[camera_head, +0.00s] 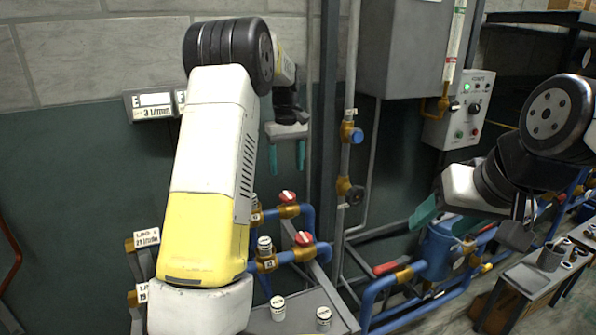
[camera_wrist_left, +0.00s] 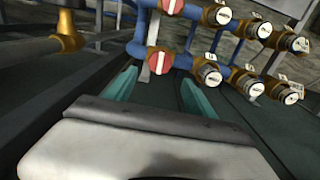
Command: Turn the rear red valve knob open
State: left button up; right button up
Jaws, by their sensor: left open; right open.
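The rear red valve knob (camera_head: 288,197) sits on a brass valve on the blue piping, behind a second red knob (camera_head: 304,238). My left gripper (camera_head: 287,160) is open and empty, its teal fingers pointing down above the rear knob and apart from it. In the left wrist view, a red knob with a white bar, apparently the rear one (camera_wrist_left: 160,61), shows just beyond and between the open fingertips (camera_wrist_left: 157,78). The other red knob (camera_wrist_left: 172,5) is cut by the top edge there. My right gripper (camera_head: 450,217) is open at the right, far from the knobs, partly hidden by its own parts.
White-capped valves (camera_head: 265,244) stand left of the red knobs. A vertical pipe with a blue knob (camera_head: 356,136) rises right of my left gripper. A grey control box (camera_head: 462,108) hangs on the wall. A blue tank (camera_head: 437,250) stands below my right gripper.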

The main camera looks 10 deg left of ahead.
aim_at(288, 195)
pick_arm(q)
notch_tip(288, 195, down, 9)
jog(key=shift+f, duration=0.15)
grip_shut()
jog(key=n, duration=0.4)
dwell(0.4)
jog(key=shift+n, duration=0.3)
jog(key=n, duration=0.3)
jog(key=shift+r+n, duration=0.2)
jog(key=shift+n, duration=0.4)
